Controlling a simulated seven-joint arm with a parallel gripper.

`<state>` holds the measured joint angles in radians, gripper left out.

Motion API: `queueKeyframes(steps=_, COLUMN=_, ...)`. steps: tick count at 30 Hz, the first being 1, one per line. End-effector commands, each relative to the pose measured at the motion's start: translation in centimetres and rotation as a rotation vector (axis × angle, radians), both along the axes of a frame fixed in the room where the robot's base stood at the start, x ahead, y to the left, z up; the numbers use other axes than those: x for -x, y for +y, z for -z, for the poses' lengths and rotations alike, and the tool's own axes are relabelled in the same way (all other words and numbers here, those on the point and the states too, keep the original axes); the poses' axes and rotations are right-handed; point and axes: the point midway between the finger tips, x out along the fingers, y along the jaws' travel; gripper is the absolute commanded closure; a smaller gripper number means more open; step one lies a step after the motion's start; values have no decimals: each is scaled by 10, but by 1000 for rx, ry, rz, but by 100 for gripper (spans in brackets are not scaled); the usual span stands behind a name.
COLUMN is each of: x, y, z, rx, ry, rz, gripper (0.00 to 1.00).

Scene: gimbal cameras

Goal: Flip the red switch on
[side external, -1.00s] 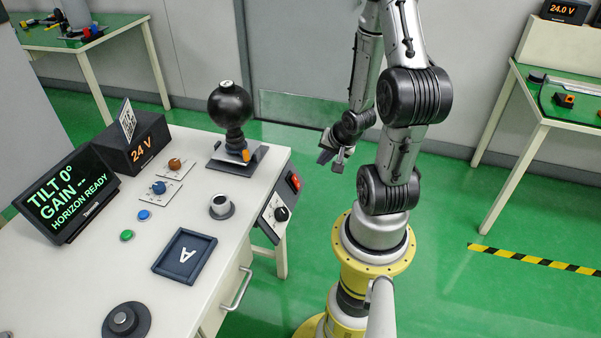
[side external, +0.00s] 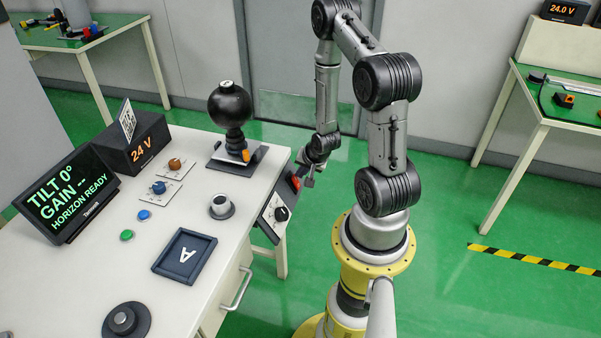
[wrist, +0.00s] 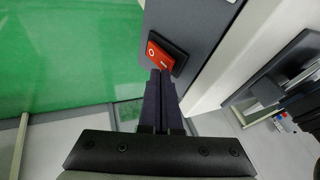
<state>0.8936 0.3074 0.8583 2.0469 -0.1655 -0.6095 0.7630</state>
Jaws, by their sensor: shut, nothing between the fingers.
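The red switch (wrist: 161,58) is a rocker in a black frame on a grey panel at the table's right edge. In the wrist view it shows a circle mark at its upper left end and a line mark at its lower right end. In the side view the switch (side external: 296,183) is partly hidden by my gripper. My gripper (wrist: 160,74) is shut and empty. Its fingertips are right at the lower edge of the switch in the wrist view; I cannot tell whether they touch it.
The same panel (side external: 268,226) carries a black knob (side external: 282,214) below the switch. A black ball device (side external: 230,104) stands on the white table (side external: 205,305) close by. A display (side external: 66,195) reads TILT 0°, GAIN --, HORIZON READY. Green floor right of the panel is open.

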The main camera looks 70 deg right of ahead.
Motion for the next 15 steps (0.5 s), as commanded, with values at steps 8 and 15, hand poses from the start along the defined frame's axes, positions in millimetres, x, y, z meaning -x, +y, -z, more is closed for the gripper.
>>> queueKeyframes(steps=8, x=-2, y=0, z=1, rx=-1, ry=1, rz=0, gripper=100)
queueKeyframes(steps=15, x=-10, y=1, z=2, rx=0, ry=0, rz=-3, gripper=100)
